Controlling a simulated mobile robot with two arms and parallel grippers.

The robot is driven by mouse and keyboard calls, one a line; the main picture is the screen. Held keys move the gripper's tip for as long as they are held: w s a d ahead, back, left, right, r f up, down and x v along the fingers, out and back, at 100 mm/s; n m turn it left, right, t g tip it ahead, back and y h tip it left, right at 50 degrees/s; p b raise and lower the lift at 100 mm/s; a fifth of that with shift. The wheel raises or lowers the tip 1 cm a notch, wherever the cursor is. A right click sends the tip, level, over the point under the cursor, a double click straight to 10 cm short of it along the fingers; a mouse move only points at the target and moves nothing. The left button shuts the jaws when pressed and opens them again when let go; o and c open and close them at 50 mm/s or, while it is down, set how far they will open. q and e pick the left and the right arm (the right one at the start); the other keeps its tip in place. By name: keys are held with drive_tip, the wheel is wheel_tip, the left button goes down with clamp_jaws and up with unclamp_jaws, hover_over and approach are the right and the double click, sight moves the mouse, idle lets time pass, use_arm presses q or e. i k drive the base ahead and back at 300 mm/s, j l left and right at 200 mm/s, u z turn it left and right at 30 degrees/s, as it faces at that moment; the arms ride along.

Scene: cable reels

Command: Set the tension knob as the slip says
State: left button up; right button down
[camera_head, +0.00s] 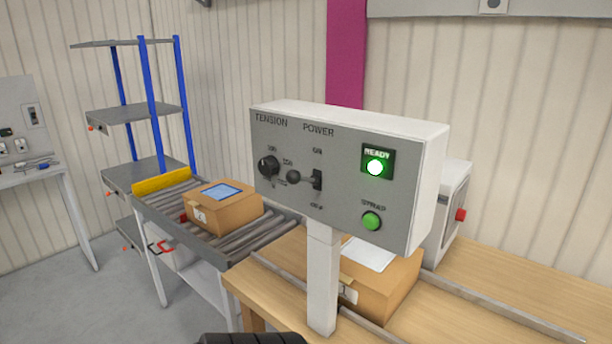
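The tension knob (268,166) is a small black round knob under the word TENSION on the grey control panel (340,203). Small marks surround it, too blurred to read, and I cannot tell its pointer's setting. A white sheet (368,253) lies on a cardboard box (385,290) behind the panel's post; it may be the slip, but no writing is legible. Neither of my grippers is recognisable in view; only a dark rounded part shows at the bottom edge.
The panel also has a power switch (317,180), a lit green READY lamp (375,167) and a green STRAP button (371,221). A white post (322,285) carries it at the wooden table. Left are a roller conveyor with a box (225,212) and a blue-posted shelf (140,113).

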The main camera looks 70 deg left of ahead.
sight(269, 166)
drive_tip(key=j+u, duration=0.2)
drive_tip(key=u, duration=1.9)
drive_tip(key=k+j, duration=0.05)
drive_tip(key=j, duration=0.05)
